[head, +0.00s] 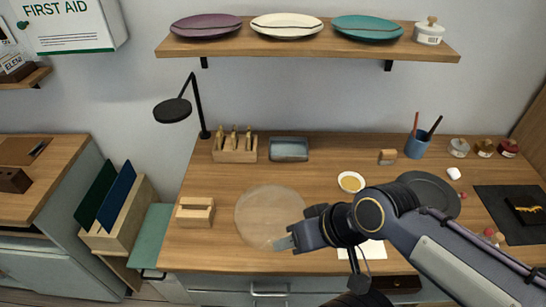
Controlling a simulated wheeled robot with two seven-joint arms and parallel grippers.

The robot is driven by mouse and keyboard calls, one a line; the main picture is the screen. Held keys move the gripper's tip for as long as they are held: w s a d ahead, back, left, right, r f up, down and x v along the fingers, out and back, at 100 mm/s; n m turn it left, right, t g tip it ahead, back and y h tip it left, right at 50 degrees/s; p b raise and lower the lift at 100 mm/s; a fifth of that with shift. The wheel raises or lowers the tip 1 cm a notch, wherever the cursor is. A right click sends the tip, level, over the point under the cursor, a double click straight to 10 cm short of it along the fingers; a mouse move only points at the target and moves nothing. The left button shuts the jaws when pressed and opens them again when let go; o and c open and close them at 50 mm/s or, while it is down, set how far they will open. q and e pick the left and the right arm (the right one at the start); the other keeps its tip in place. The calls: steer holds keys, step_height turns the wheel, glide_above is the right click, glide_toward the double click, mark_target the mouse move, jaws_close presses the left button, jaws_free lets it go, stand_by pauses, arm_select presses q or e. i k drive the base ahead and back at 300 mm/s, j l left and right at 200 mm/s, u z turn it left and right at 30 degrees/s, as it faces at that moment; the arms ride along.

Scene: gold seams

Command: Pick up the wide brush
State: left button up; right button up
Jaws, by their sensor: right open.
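A blue cup (417,146) stands at the back right of the workbench. Two upright handles rise from it: a brown one (415,124) and a black one (433,128) leaning right. I cannot tell which belongs to the wide brush, as their lower parts are hidden in the cup. My right gripper (283,243) is open over the front edge of a pale round disc (270,216), pointing left, well to the front left of the cup. No object shows between its fingers. My left gripper is not in view.
My right arm crosses the front right of the bench (310,180). A small yellow-filled bowl (351,182) and a dark plate (431,188) lie near it. Several jars (484,148) stand right of the cup. A wooden tool block (235,153) is at the back left.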

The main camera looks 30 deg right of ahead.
mark_target(387, 157)
steer(key=z, duration=2)
